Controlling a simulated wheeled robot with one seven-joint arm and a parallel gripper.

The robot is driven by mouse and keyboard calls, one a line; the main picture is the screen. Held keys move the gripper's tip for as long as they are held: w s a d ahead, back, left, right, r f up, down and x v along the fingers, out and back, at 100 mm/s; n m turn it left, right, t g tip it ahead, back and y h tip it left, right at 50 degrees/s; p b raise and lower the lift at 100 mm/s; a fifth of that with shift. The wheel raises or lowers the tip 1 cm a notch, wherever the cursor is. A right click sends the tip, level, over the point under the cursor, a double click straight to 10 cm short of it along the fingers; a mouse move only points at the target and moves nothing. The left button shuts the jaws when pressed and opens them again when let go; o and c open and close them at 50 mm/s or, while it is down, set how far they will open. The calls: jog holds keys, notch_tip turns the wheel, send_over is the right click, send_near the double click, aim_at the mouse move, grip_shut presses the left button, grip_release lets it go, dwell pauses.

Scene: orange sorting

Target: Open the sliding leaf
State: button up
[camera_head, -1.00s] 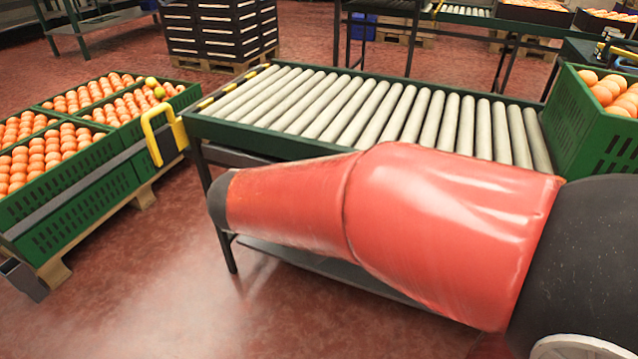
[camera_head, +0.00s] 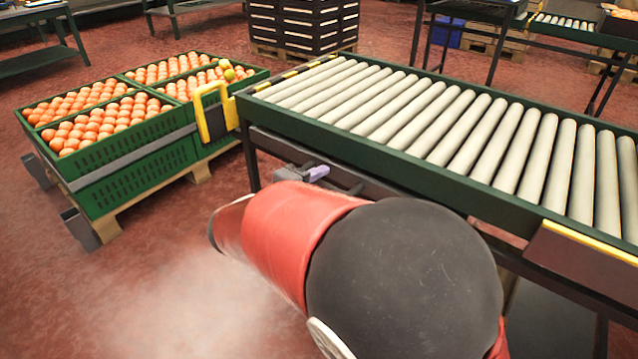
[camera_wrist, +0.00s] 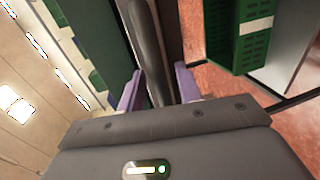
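My gripper shows in the wrist view (camera_wrist: 158,92), its two purple fingers apart on either side of a dark grey bar (camera_wrist: 147,40), which looks like a handle. I cannot tell whether either finger touches it. A dark grey panel (camera_head: 278,146), possibly the sliding leaf, lies under the conveyor's green side, beside the fingertip. Most of it is hidden.
The roller conveyor (camera_head: 430,165) fills the right, with a yellow bracket (camera_head: 207,115) near its left end. Green crates of oranges (camera_head: 130,145) stand on a pallet at left. Dark stacked crates (camera_head: 305,25) stand behind. Red floor at the lower left is clear.

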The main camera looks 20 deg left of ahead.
jog(key=shift+w+d, duration=0.15)
jog(key=shift+w, duration=0.15)
grip_shut()
jog(key=shift+f, duration=0.1)
